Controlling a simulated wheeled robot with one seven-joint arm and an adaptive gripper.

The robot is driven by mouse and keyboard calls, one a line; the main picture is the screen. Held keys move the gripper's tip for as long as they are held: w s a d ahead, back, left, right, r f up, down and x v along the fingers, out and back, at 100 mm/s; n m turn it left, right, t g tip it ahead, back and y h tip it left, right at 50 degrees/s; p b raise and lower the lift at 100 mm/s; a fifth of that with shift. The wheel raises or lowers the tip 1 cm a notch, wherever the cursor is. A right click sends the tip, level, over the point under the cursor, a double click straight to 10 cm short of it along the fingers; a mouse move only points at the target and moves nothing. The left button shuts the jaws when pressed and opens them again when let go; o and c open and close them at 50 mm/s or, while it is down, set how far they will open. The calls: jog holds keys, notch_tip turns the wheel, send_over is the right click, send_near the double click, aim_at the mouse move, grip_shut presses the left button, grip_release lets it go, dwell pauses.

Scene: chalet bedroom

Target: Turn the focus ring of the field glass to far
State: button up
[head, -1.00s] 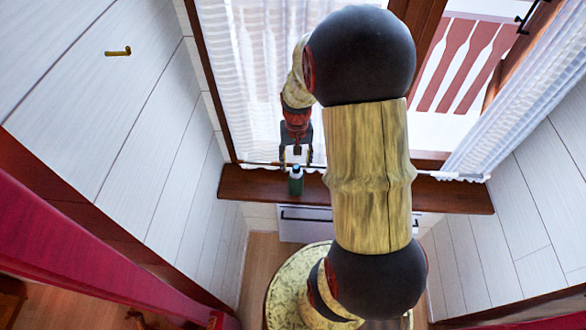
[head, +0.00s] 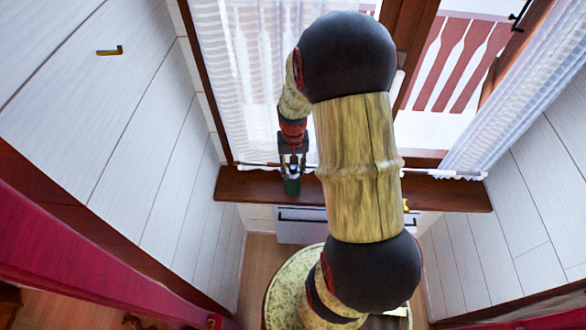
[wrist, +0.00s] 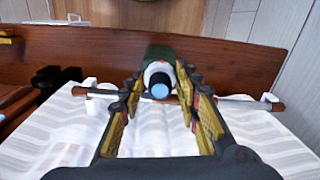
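The field glass (head: 292,187) is a dark green upright tube on the wooden window sill, seen in the head view. In the wrist view the field glass (wrist: 160,57) shows its green body, a pale ring, a black part and a light blue round end facing the camera. My gripper (head: 292,163) is at its upper end. In the wrist view the fingers of my gripper (wrist: 161,82) stand on either side of it, spread, with a small gap on the left side. Contact on the right side is hard to tell. The ring's markings cannot be read.
The sill (head: 445,195) runs along below the window. A thin curtain rod (wrist: 235,104) and white curtain (wrist: 60,130) lie close to the fingers. A black object (wrist: 55,79) is at the left in the wrist view. A small yellow thing (head: 405,204) is on the sill.

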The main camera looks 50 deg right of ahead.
jog(key=c, duration=0.6)
jog(key=shift+c, duration=0.3)
jog(key=shift+n, duration=0.4)
jog(key=shift+n+p, duration=1.1)
jog(key=shift+n, duration=1.4)
jog(key=o, duration=1.2)
